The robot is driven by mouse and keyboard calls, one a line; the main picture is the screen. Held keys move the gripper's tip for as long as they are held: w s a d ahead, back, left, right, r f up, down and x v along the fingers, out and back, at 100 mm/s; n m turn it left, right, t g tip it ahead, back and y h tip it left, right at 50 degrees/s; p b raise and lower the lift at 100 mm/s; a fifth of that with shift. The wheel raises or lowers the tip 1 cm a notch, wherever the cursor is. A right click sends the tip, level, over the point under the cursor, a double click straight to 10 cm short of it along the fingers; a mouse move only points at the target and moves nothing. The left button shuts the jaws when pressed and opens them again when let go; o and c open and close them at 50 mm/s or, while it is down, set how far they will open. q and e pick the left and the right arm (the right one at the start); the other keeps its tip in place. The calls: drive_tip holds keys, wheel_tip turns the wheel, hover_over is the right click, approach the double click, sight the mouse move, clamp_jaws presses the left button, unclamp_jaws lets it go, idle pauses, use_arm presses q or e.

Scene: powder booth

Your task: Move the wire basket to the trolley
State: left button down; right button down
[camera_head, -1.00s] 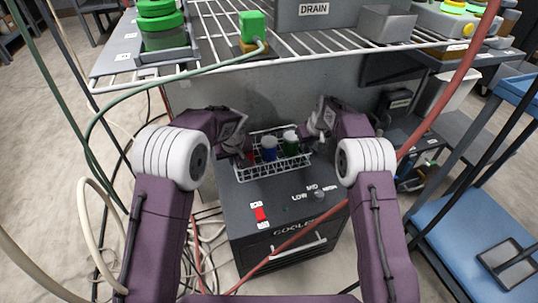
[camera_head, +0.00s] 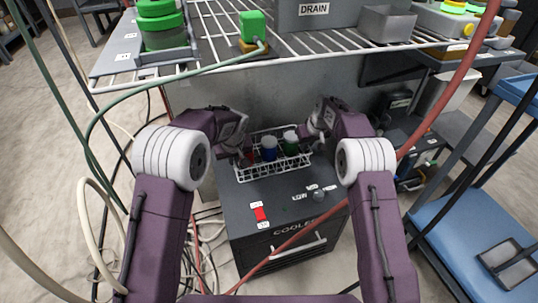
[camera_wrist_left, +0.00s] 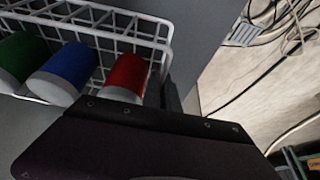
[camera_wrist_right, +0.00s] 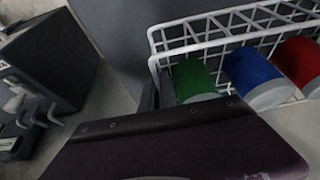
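The white wire basket (camera_head: 262,172) stands on top of the dark cooler in the head view. It holds a red cup, a blue cup (camera_head: 269,148) and a green cup (camera_head: 290,142) with pale ends. My left gripper (camera_head: 243,153) is at the basket's left end and my right gripper (camera_head: 313,143) at its right end. In the wrist views a dark finger shows close against each end of the basket (camera_wrist_left: 150,28) (camera_wrist_right: 158,45). The gripper bodies hide the rest of the fingers, so their grip is unclear. The blue trolley (camera_head: 455,225) stands at the right, with a dark tray on its lower shelf.
The cooler (camera_head: 275,215) has a red switch and a knob on top. A wire rack shelf (camera_head: 300,58) hangs over the back of it. A red hose (camera_head: 440,105) crosses between the cooler and trolley. Green and pale hoses run at the left. Cables lie on the floor.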

use_arm(q)
drive_tip(key=shift+r, duration=0.15)
use_arm(e)
drive_tip(key=shift+r, duration=0.1)
